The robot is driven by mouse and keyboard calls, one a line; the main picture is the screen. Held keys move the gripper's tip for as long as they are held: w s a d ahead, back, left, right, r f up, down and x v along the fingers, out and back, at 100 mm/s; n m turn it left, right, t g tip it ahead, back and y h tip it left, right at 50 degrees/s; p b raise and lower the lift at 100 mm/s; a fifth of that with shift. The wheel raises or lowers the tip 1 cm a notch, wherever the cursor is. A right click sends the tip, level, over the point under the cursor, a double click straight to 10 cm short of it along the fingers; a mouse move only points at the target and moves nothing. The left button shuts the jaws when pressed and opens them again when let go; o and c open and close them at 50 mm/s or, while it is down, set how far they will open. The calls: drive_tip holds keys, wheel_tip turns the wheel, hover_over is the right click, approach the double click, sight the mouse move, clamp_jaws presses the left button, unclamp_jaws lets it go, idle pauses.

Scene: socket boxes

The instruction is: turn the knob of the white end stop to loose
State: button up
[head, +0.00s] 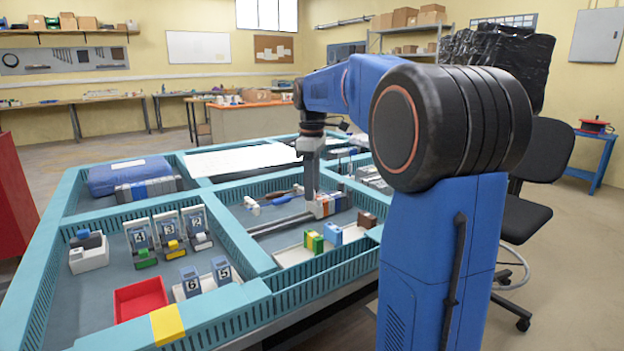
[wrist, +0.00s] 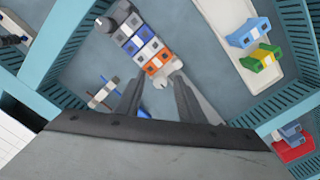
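The white end stop (wrist: 174,66) shows in the wrist view at the near end of a row of orange, white, blue and grey modules (wrist: 140,40) on a rail (wrist: 203,103). A small pale part (wrist: 160,83) sticks out from it towards me; I cannot tell which way its knob is set. My gripper (wrist: 159,84) is open, its fingers apart with nothing clamped, and the end stop lies just beyond and between the fingertips. In the head view my gripper (head: 311,194) points down over the module row (head: 334,203), and the end stop is hard to make out.
A white tray (head: 292,256) holds a green-yellow block (head: 314,241) and a blue block (head: 333,233). Thin tools (wrist: 108,90) lie left of the fingers in the wrist view. Teal walls (head: 305,273) surround the compartment. A red bin (head: 140,299) stands front left.

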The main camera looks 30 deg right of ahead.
wheel_tip(320, 180, up, 17)
drive_tip(key=shift+r, duration=0.15)
idle(0.5)
idle(0.4)
